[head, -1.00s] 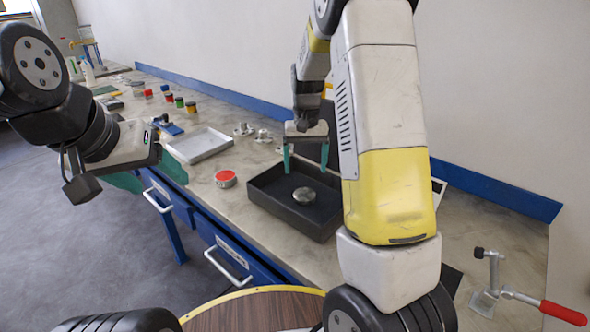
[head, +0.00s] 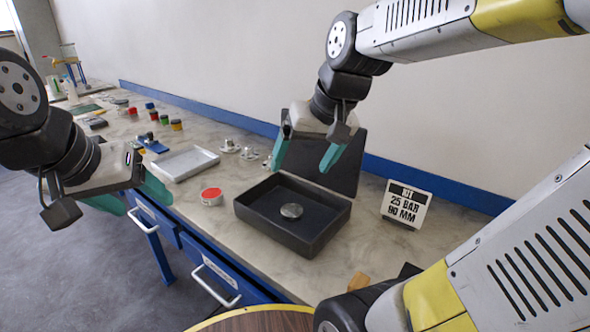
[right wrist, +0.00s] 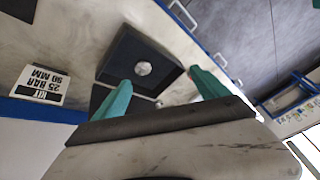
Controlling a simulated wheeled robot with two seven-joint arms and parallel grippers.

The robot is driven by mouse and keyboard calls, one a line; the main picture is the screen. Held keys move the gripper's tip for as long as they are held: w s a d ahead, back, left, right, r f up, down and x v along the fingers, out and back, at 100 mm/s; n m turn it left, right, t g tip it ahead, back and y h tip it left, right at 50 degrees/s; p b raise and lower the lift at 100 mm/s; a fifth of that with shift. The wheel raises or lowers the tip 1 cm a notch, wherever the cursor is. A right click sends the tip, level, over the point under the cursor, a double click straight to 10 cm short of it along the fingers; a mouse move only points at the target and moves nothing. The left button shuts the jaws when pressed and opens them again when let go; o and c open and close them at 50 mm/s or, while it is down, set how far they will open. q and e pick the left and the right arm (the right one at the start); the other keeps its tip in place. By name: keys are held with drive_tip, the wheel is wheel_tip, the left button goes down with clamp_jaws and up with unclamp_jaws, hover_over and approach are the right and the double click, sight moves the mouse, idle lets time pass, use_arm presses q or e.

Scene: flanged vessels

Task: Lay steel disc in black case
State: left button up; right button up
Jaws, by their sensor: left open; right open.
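The steel disc (head: 291,211) lies flat on the floor of the open black case (head: 320,236), towards the middle. The disc (right wrist: 143,68) and the case (right wrist: 165,47) also show in the right wrist view. My right gripper (head: 305,160) is open and empty, above the back of the case and apart from the disc. Its green fingers (right wrist: 160,90) show spread in the right wrist view. My left gripper (head: 132,200) is open at the left, by the front edge of the bench, away from the case.
A sign reading 25 BAR 90 MM (head: 406,206) stands right of the case. A red-topped round tin (head: 211,196) and a grey tray (head: 183,164) lie to its left. Small metal flanged parts (head: 230,146) stand behind. Several coloured jars sit further back.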

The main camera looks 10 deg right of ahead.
drive_tip(key=s+t, duration=0.1)
drive_tip(key=s, duration=0.5)
drive_tip(key=shift+a+n+t, duration=0.3)
drive_tip(key=shift+a, duration=0.05)
idle(0.7)
